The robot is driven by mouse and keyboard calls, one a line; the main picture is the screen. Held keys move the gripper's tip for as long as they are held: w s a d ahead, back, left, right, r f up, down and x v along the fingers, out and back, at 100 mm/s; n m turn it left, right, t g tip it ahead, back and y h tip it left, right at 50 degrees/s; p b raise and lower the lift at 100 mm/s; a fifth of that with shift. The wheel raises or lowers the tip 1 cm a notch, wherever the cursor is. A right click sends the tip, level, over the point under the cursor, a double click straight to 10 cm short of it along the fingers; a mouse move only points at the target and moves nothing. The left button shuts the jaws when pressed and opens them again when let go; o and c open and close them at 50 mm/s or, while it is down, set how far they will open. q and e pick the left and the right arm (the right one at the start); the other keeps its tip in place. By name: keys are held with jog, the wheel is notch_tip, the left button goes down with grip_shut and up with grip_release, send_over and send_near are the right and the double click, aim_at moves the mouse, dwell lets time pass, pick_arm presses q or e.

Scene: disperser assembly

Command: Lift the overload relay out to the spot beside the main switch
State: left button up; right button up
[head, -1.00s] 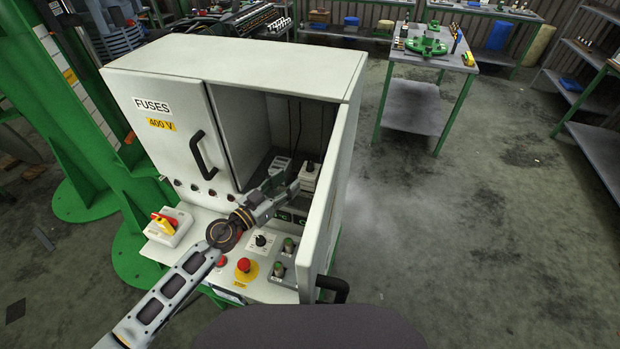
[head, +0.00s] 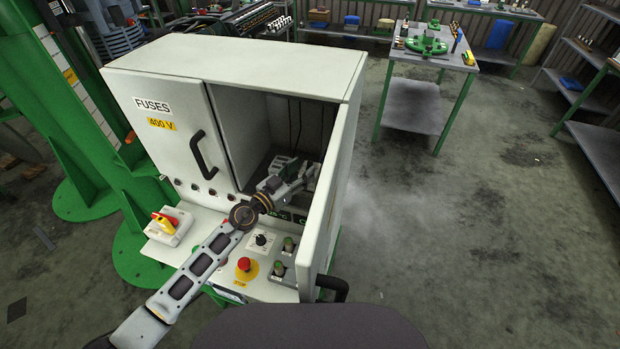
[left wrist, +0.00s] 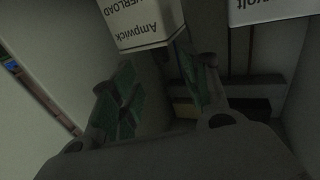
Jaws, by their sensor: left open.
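The overload relay (left wrist: 145,22) is a pale box with "Ampwick OVERLOAD" on its face, upside down at the top of the left wrist view. My left gripper (left wrist: 154,78) is open, its green-padded fingers reaching toward the relay's near end; I cannot tell whether they touch it. In the head view the left gripper (head: 298,174) is inside the open cabinet bay and partly covers the devices there. The main switch (head: 166,222), a red handle on a yellow and grey base, is on the ledge at the left. My right gripper is not in view.
A second labelled box (left wrist: 275,10) is to the relay's right in the wrist view. The cabinet (head: 245,75) has a closed FUSES door (head: 165,135) left of the bay and an open panel (head: 335,185) at its right. Buttons, including a red stop (head: 244,264), crowd the ledge.

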aim_at(308, 165)
pick_arm(q)
jog(key=shift+w+d+f+b, duration=0.15)
jog(key=shift+w+d+b, duration=0.15)
jog(key=shift+w, duration=0.25)
jog(key=shift+w+d+f+b, duration=0.1)
jog(key=shift+w+d+b, duration=0.1)
jog(key=shift+w+d, duration=0.25)
jog(key=shift+x, duration=1.35)
jog(key=shift+a, duration=0.1)
grip_shut()
